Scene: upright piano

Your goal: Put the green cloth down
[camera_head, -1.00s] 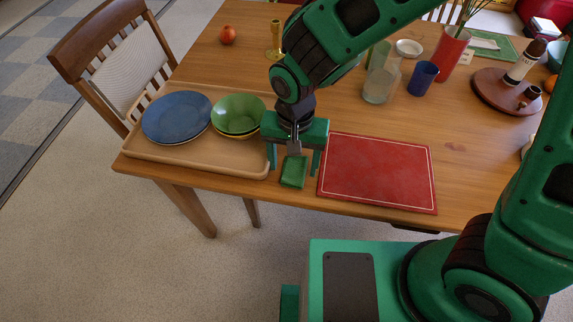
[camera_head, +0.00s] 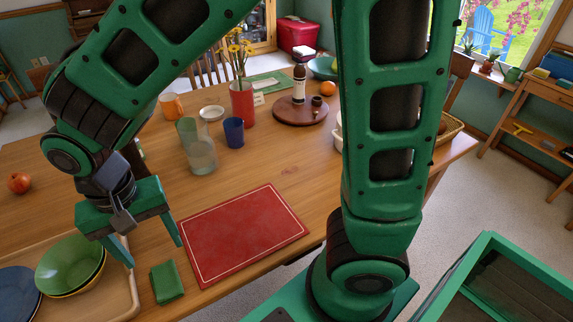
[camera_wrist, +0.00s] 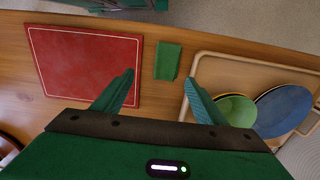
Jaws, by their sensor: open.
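The green cloth (camera_head: 167,282) is a small folded rectangle lying flat on the wooden table, between the red mat (camera_head: 245,236) and the wooden tray (camera_head: 128,290). It also shows in the wrist view (camera_wrist: 167,62), lying apart from my fingers. My gripper (camera_head: 155,254) is open and empty, above the table just behind the cloth. In the wrist view its two fingers (camera_wrist: 160,92) are spread wide, with nothing between them.
The tray holds a green bowl (camera_head: 70,262) on a yellow one and blue plates (camera_head: 15,292). Behind stand a glass jug (camera_head: 200,155), a blue cup (camera_head: 234,132) and a red vase (camera_head: 242,102) with flowers. A round brown board (camera_head: 300,112) carries a bottle.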

